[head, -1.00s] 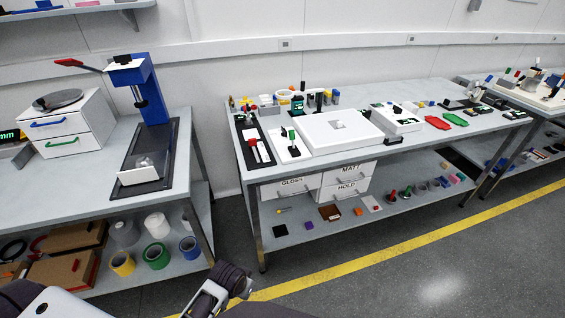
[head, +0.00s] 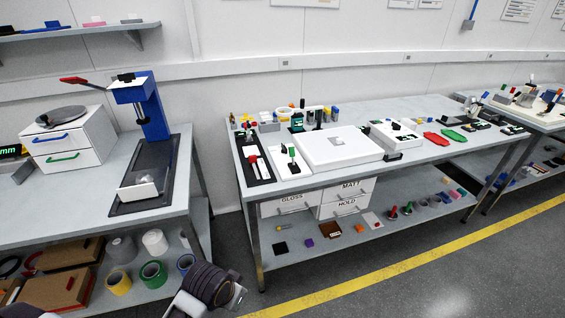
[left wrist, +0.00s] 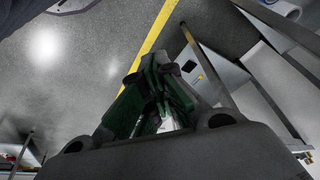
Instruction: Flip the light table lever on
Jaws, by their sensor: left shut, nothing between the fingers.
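The light table (head: 338,147) is a flat white box with a small grey piece on top, on the middle bench in the head view. Left of it, a white plate (head: 285,168) carries a small upright lever with a green top (head: 291,152). Further left, a black plate (head: 246,150) carries a red-handled part (head: 253,160). I cannot tell for sure which is the light table's lever. My left gripper (left wrist: 158,65) is shut and empty in the left wrist view, with floor and a bench's leg beyond it, away from the levers. My right gripper is not in view.
The middle bench (head: 420,165) has drawers (head: 345,208) and a lower shelf with small items. Another bench on the left holds a blue press (head: 148,105) and white drawers (head: 70,140). Open floor (head: 420,280) with a yellow line (head: 400,262) lies in front.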

